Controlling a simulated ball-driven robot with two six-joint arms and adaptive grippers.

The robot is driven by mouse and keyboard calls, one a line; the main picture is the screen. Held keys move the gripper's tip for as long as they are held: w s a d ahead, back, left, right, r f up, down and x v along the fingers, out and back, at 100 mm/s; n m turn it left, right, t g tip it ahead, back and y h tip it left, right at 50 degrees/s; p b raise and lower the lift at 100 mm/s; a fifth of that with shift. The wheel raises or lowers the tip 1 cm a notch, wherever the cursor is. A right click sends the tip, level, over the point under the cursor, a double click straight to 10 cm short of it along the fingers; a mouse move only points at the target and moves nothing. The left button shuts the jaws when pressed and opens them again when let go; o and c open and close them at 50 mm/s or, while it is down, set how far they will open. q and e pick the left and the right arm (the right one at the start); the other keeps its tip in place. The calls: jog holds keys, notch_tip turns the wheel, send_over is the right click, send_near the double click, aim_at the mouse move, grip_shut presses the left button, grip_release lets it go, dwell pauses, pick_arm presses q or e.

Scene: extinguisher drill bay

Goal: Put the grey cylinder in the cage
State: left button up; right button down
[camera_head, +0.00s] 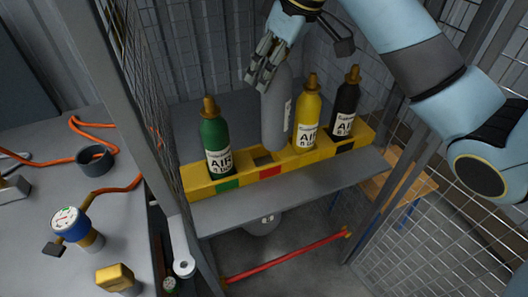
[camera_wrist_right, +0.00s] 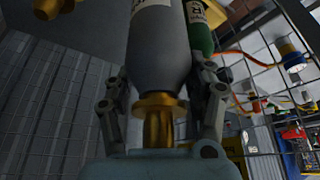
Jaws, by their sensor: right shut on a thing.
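The grey cylinder (camera_head: 275,112) is upright inside the cage (camera_head: 150,130), between the green cylinder (camera_head: 215,138) and the yellow cylinder (camera_head: 307,122). My right gripper (camera_head: 262,78) is shut on its top end. In the right wrist view the fingers (camera_wrist_right: 160,105) flank the brass valve (camera_wrist_right: 158,120) and the shoulder of the grey cylinder (camera_wrist_right: 158,50). Its bottom is at the yellow rack (camera_head: 200,185), by a dark slot above the red label. I cannot tell whether it is seated or just above the slot. My left gripper is not in view.
A black cylinder (camera_head: 345,105) stands at the rack's right end. A grey shelf (camera_head: 290,192) lies in front of the rack, with a red bar (camera_head: 285,257) below. Mesh walls stand on both sides. A bench at left holds an orange hose (camera_head: 125,187) and a blue gauge (camera_head: 70,224).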

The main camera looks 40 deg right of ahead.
jog(key=s+a+n+p, duration=0.1)
jog(key=s+n+p, duration=0.15)
jog(key=s, duration=0.45)
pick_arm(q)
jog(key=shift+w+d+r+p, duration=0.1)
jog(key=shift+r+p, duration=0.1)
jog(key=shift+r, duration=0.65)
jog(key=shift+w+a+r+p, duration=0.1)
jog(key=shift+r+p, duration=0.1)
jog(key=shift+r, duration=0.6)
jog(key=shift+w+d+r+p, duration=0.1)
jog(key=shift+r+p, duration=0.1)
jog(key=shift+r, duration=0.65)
pick_arm(e)
jog(key=w+f, duration=1.1)
jog(key=shift+d+f+m+y, duration=0.15)
jog(key=shift+d+m+y, duration=0.15)
jog(key=shift+d+m, duration=0.15)
jog(key=shift+f, duration=0.15)
jog(key=shift+c, duration=2.2)
grip_release()
jog(key=v, duration=1.2)
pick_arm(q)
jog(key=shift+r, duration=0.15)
